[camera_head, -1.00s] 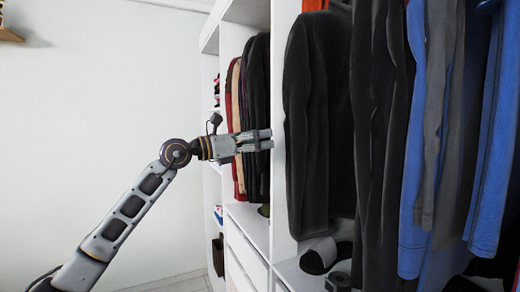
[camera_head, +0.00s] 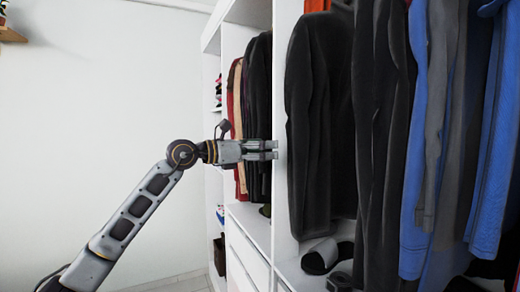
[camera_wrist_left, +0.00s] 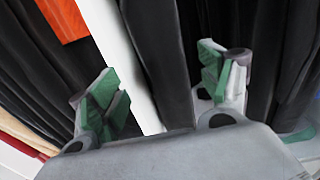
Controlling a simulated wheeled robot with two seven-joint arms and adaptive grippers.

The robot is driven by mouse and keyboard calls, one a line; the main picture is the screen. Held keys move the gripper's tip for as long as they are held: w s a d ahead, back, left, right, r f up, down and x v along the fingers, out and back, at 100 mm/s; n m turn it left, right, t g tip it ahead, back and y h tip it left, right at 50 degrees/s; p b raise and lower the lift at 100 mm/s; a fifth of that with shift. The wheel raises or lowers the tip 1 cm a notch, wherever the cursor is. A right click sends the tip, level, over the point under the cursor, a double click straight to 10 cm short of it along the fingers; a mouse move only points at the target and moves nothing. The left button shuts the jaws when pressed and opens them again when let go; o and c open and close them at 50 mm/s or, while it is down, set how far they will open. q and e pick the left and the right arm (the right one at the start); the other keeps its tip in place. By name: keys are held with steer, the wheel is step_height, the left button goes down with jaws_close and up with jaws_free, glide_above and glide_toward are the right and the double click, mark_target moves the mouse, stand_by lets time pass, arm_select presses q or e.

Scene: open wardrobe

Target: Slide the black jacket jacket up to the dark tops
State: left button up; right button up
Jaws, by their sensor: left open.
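A black jacket (camera_head: 318,120) hangs at the left end of the right-hand wardrobe section, beside the white divider. Dark tops (camera_head: 375,110) hang just to its right, close against it. My left gripper (camera_head: 276,150) is open and empty, its fingertips at the jacket's left edge in the head view. In the left wrist view the spread fingers (camera_wrist_left: 155,88) have green pads; the divider's white edge and a dark garment (camera_wrist_left: 160,50) show between them. Contact with the jacket cannot be told. My right gripper is not in view.
The white divider (camera_head: 284,190) separates the sections. Dark, red and beige clothes (camera_head: 257,110) hang left of it. Blue and grey clothes (camera_head: 440,120) hang at the right. A dark slipper (camera_head: 322,256) lies below the jacket. Open space lies left of the wardrobe.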

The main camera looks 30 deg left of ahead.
mark_target(291, 146)
arm_select(q)
steer(key=p+x, duration=0.2)
steer(key=x, duration=0.4)
steer(key=shift+r, duration=0.15)
steer(key=p+x, duration=0.1)
steer(key=x, duration=0.3)
steer(key=shift+w+d+p, duration=0.15)
steer(key=shift+d+p, duration=0.05)
steer(key=shift+p, duration=0.1)
steer(key=shift+p+x, duration=0.3)
steer(key=shift+x, duration=0.85)
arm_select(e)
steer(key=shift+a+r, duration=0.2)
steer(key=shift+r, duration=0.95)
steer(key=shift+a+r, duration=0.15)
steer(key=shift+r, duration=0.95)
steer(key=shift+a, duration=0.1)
